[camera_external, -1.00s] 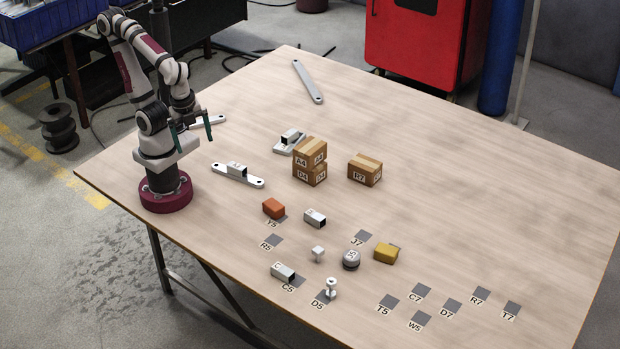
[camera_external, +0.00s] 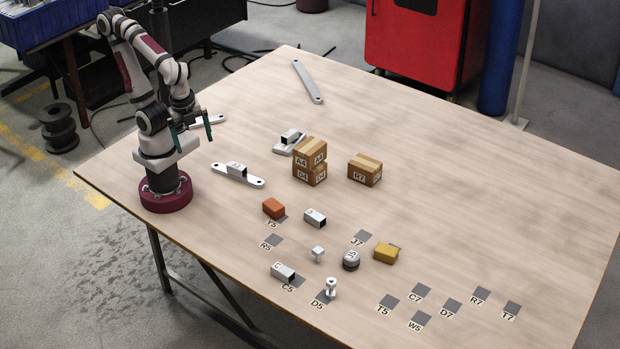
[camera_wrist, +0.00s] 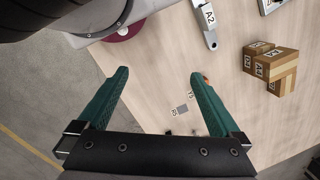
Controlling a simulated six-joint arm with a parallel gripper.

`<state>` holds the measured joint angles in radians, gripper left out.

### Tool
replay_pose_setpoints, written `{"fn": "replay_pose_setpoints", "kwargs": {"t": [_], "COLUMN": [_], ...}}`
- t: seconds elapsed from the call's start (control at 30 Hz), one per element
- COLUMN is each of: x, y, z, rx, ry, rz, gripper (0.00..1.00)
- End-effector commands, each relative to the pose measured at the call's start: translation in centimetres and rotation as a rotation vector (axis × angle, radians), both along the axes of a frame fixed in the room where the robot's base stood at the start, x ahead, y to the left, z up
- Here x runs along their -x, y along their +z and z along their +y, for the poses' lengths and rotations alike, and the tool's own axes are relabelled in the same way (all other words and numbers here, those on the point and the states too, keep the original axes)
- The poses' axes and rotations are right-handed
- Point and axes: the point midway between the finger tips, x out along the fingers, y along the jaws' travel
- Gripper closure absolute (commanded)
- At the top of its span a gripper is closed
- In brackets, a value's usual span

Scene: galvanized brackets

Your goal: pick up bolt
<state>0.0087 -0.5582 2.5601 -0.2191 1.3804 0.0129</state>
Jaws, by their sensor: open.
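Two small white pieces could be the bolt. One is a stubby piece with a wide head on a thinner stem (camera_external: 317,252), standing on the bare table. The other is a taller, spool-like white piece (camera_external: 330,288) standing at the pad marked D5. My gripper (camera_external: 197,146) is open and empty above the table's left side, near my base and well away from both. In the wrist view my gripper (camera_wrist: 160,75) shows two green fingers spread apart, with bare table between them. Neither white piece is clear in that view.
Near the white pieces are a grey block (camera_external: 283,272), a dark rounded part (camera_external: 351,260), a yellow block (camera_external: 386,253), a silver block (camera_external: 315,218) and an orange block (camera_external: 273,208). Stacked cartons (camera_external: 310,162) and a flat bracket (camera_external: 250,180) lie nearer me.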

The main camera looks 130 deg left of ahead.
Motion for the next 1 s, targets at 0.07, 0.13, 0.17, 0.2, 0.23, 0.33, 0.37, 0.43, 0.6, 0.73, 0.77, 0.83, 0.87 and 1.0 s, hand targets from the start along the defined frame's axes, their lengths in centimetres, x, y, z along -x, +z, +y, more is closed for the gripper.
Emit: {"fn": "replay_pose_setpoints", "kwargs": {"t": [0.07, 0.13, 0.17, 0.2, 0.23, 0.33, 0.37, 0.43, 0.6, 0.73, 0.77, 0.83, 0.87, 1.0], "x": [0.0, 0.0, 0.0, 0.0, 0.0, 0.0, 0.0, 0.0, 0.0, 0.0, 0.0, 0.0, 0.0, -4.5], "y": [0.0, 0.0, 0.0, 0.0, 0.0, 0.0, 0.0, 0.0, 0.0, 0.0, 0.0, 0.0, 0.0, -0.2], "z": [0.0, 0.0, 0.0, 0.0, 0.0, 0.0, 0.0, 0.0, 0.0, 0.0, 0.0, 0.0, 0.0, 1.1], "rx": [0.0, 0.0, 0.0, 0.0, 0.0, 0.0, 0.0, 0.0, 0.0, 0.0, 0.0, 0.0, 0.0, -0.03], "ry": [0.0, 0.0, 0.0, 0.0, 0.0, 0.0, 0.0, 0.0, 0.0, 0.0, 0.0, 0.0, 0.0, 0.044], "rz": [0.0, 0.0, 0.0, 0.0, 0.0, 0.0, 0.0, 0.0, 0.0, 0.0, 0.0, 0.0, 0.0, -0.089], "gripper": [0.0, 0.0, 0.0, 0.0, 0.0, 0.0, 0.0, 0.07, 0.38, 0.42, 0.42, 0.42, 0.42, 0.42]}}
